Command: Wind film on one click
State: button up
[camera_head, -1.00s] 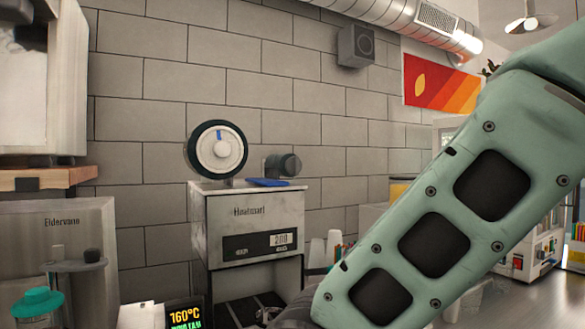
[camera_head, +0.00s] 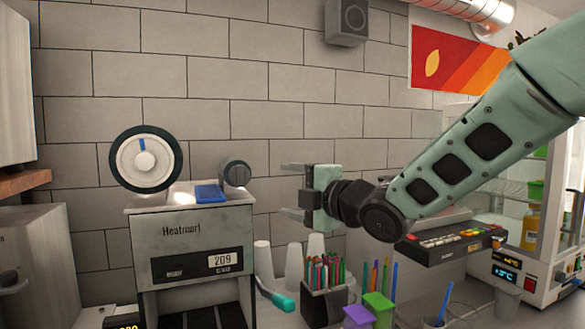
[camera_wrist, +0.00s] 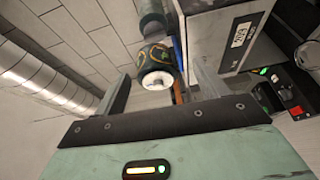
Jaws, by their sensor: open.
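The grey sealer marked Heatmart (camera_head: 188,232) stands left of centre in the head view. On top are a large dark-rimmed wheel (camera_head: 146,158) with a pale face and a blue mark, and a smaller dark grey knob (camera_head: 235,173). My gripper (camera_head: 286,190) is open and empty, right of the knob, fingers pointing left, apart from it. In the wrist view, a patterned dark roll with a white end (camera_wrist: 157,80) shows between my open fingers (camera_wrist: 160,85), farther off. I cannot tell which top part this is.
A blue piece (camera_head: 209,193) lies on the sealer's top. White cups (camera_head: 263,262), a pencil box (camera_head: 327,302) and purple and green containers (camera_head: 378,308) stand right of the sealer. A control panel (camera_head: 450,243) lies below my arm. The wall (camera_head: 300,80) is behind.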

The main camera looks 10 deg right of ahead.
jog(key=p, duration=1)
send_near(242, 177)
jog(key=x, duration=0.8)
jog(key=shift+w+r, duration=0.1)
jog(key=shift+r, duration=0.1)
jog(key=shift+w+a+f, duration=0.15)
jog(key=shift+w+a, duration=0.2)
jog(key=shift+w, duration=0.1)
jog(key=c, duration=1)
